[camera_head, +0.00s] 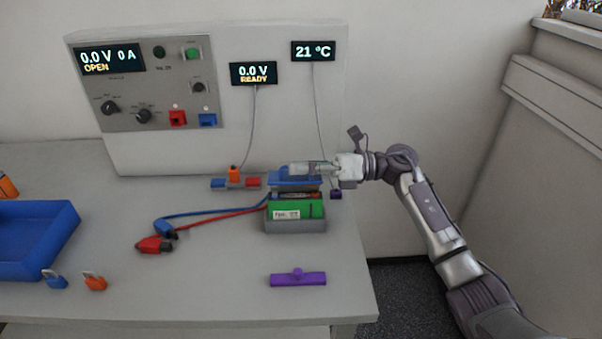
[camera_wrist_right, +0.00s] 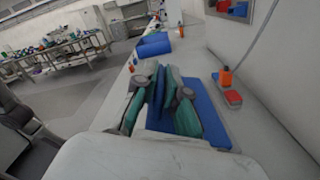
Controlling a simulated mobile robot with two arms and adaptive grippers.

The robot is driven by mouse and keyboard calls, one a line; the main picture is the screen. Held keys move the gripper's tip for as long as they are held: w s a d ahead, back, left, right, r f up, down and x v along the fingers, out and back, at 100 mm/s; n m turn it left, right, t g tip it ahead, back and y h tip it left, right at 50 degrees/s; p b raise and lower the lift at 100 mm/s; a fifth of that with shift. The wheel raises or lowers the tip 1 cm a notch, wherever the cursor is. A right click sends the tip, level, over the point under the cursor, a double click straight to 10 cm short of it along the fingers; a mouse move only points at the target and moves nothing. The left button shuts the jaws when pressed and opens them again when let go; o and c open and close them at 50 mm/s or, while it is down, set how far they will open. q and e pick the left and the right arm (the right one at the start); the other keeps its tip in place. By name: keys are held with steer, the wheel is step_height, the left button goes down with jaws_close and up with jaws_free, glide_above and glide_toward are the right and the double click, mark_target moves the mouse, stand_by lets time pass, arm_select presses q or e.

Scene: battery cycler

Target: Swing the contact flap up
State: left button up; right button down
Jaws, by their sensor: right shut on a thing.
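The blue contact flap (camera_head: 281,183) lies about level at the back of the grey holder (camera_head: 296,227) in the head view. A green block with a white label (camera_head: 315,209) sits in the holder, in front of the flap. My right gripper (camera_head: 296,169) reaches in from the right, just above the flap. In the wrist view my right gripper (camera_wrist_right: 160,92) is shut on a blue upright part of the flap, and the flap's blue plate (camera_wrist_right: 209,112) spreads out beneath the fingers. The fingers hide some of the plate. My left gripper is not in view.
Blue and red leads (camera_head: 200,217) run left from the holder to clips on the table. A purple bar (camera_head: 298,279) lies in front. A blue tray (camera_head: 68,230) stands at left. The cycler panel (camera_head: 148,85) is behind. The table's front middle is clear.

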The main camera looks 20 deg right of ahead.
steer(key=m, duration=0.1)
steer(key=w+r+m, duration=0.1)
steer(key=m, duration=0.1)
steer(key=w+m, duration=0.1)
steer(key=shift+w+d+r+m+p, duration=0.15)
steer(key=shift+d+r+m+p, duration=0.15)
steer(key=shift+d+p, duration=0.1)
steer(key=shift+w+d+r+m, duration=0.2)
steer(key=shift+w+m, duration=0.35)
steer(key=shift+m, duration=0.45)
steer(key=m, duration=0.1)
steer(key=w+m, duration=0.1)
steer(key=shift+w+d+r+m, duration=0.1)
steer(key=shift+w+d+m, duration=0.05)
steer(key=shift+w+m, duration=0.15)
steer(key=shift+w+d+f+m+b, duration=0.1)
steer(key=shift+w+d+f+m, duration=0.1)
steer(key=shift+w+m, duration=0.7)
steer(key=shift+w+d+f+m+b, duration=0.1)
steer(key=shift+w+d+f+m, duration=0.2)
steer(key=shift+m, duration=1.05)
steer(key=shift+w+f+m+b, duration=0.1)
steer(key=shift+w+m, duration=0.55)
steer(key=shift+m, duration=0.5)
steer(key=c, duration=1.2)
jaws_free()
steer(key=shift+r, duration=0.1)
steer(key=shift+c, duration=0.2)
